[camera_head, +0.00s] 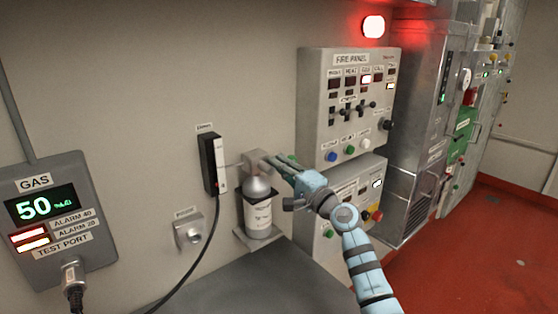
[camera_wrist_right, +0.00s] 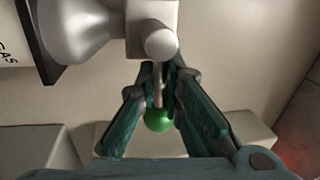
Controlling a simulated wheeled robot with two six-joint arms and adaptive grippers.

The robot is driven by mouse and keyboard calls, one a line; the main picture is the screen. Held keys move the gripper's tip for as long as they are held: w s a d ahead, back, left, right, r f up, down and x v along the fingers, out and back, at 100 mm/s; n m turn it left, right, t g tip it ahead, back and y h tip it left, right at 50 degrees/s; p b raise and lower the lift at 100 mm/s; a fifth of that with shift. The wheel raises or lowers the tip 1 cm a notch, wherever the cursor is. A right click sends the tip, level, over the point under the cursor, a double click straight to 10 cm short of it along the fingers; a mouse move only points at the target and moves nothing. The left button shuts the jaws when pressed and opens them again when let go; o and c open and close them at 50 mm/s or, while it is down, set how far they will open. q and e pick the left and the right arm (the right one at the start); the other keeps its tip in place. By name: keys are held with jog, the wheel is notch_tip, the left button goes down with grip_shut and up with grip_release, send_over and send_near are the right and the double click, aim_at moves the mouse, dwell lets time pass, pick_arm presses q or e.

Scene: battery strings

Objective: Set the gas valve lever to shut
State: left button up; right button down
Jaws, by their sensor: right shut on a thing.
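The gas cylinder (camera_head: 257,190) stands upright in a wall bracket, with a grey valve head (camera_head: 256,159) on top. In the right wrist view the pale valve block (camera_wrist_right: 153,14) has a thin lever (camera_wrist_right: 158,86) ending in a green knob (camera_wrist_right: 159,120). My right gripper (camera_head: 281,164) is at the right side of the valve head. In the right wrist view its fingers (camera_wrist_right: 160,72) are closed around the lever stem, between block and knob. In the head view the fingers hide most of the lever. My left gripper is not in view.
A gas panel (camera_head: 60,205) reading 50 with lit alarms is at the left. A black wall unit (camera_head: 212,165) with a cable hangs left of the cylinder. The fire panel (camera_head: 345,105) stands close behind my right arm. A red lamp (camera_head: 373,27) is lit above.

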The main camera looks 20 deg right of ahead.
jog(key=shift+m, duration=0.6)
jog(key=c, duration=1.8)
grip_release()
jog(key=shift+f+h, duration=0.1)
jog(key=shift+h, duration=0.2)
jog(key=shift+o, duration=0.5)
jog(key=shift+d, duration=0.15)
jog(key=shift+f, duration=0.1)
jog(key=v, duration=1.2)
jog(key=shift+w+f, duration=0.1)
jog(key=shift+f, duration=0.05)
